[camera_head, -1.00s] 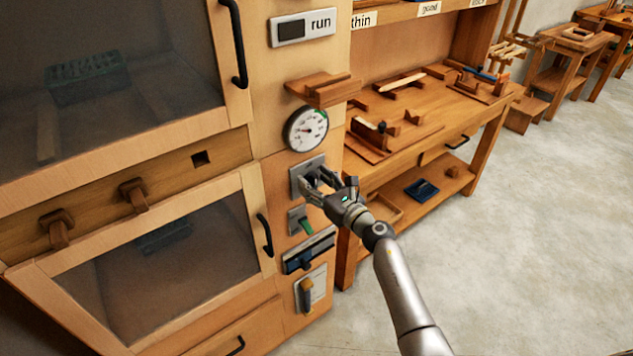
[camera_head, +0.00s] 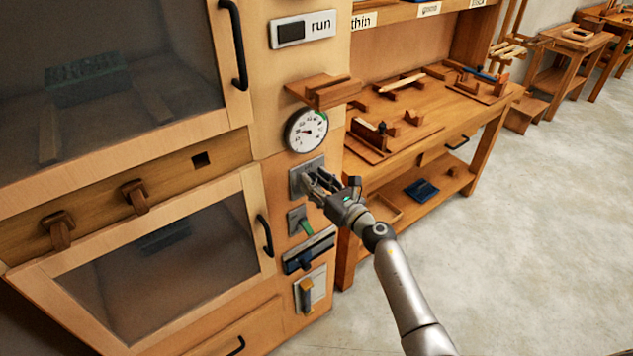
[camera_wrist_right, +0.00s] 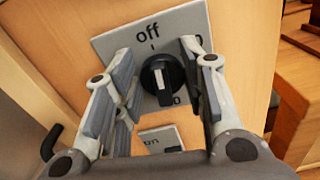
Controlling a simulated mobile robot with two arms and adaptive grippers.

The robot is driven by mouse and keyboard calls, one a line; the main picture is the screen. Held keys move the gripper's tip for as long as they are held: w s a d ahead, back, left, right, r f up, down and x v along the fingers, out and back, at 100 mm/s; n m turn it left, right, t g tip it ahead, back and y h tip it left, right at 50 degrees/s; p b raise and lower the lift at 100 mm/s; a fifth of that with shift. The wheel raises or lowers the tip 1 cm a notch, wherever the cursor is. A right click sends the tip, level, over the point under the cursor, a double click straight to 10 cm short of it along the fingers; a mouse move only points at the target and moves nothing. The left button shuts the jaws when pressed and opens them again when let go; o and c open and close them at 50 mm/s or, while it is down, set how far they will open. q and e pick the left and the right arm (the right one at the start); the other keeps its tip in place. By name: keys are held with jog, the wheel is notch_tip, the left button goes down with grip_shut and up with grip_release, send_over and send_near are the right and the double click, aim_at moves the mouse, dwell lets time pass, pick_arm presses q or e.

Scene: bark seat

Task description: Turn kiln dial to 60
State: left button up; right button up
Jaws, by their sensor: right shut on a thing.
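The black dial knob (camera_wrist_right: 160,78) sits on a grey plate (camera_wrist_right: 115,42) in the right wrist view. The plate reads "off" above the knob; other marks at its right are partly covered by my finger. A pale bar runs across the knob's face, roughly up and down in this view. My right gripper (camera_wrist_right: 160,85) has its fingers on both sides of the knob and is shut on it. In the head view my right gripper (camera_head: 314,183) is at the plate (camera_head: 295,184) on the kiln front and hides the knob. My left gripper is not in view.
A round gauge (camera_head: 307,130) and a small wooden shelf (camera_head: 322,91) are above the plate. A green-handled switch (camera_head: 304,224), a blue slider (camera_head: 308,251) and a wooden-handled lever (camera_head: 307,293) are below. A kiln door handle (camera_head: 264,236) is to the left. A workbench (camera_head: 440,125) stands right.

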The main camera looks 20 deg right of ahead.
jog(key=shift+s+f+m+p, duration=0.1)
jog(key=shift+f+m+p, duration=0.5)
jog(key=shift+m, duration=5.15)
jog(key=shift+w+f+m+p, duration=0.15)
jog(key=shift+m+p, duration=0.85)
jog(key=shift+m, duration=4.7)
jog(key=shift+s+f+m+p, duration=0.15)
jog(key=shift+f+m+p, duration=0.5)
jog(key=shift+m, duration=5.1)
jog(key=shift+a+r, duration=0.1)
jog(key=shift+r, duration=0.1)
jog(key=o, duration=0.9)
